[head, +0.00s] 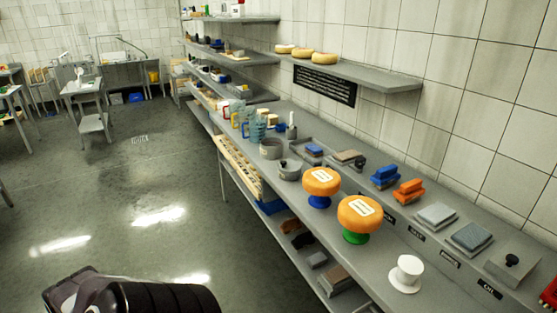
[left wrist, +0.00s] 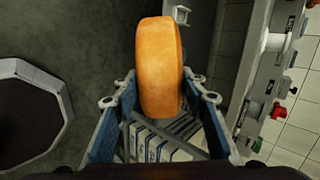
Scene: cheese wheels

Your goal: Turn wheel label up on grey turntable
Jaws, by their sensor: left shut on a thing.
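My left gripper (left wrist: 158,98) is shut on an orange cheese wheel (left wrist: 158,50) in the left wrist view. The wheel stands on edge between the fingers with its rim toward the camera; I see no label on it. In the head view, two orange wheels with pale labels up sit on a blue stand (head: 319,201) and a green stand (head: 360,237). An empty white stand (head: 406,275) is nearer on the bench. I cannot clearly pick out a grey turntable. My right gripper is not in view.
The long grey bench (head: 375,290) runs along the tiled wall. Blue brushes (head: 385,177), orange brushes (head: 408,191) and grey pads (head: 436,215) lie at its back. Several pale wheels rest on a wall shelf (head: 385,80). The floor left of the bench is open.

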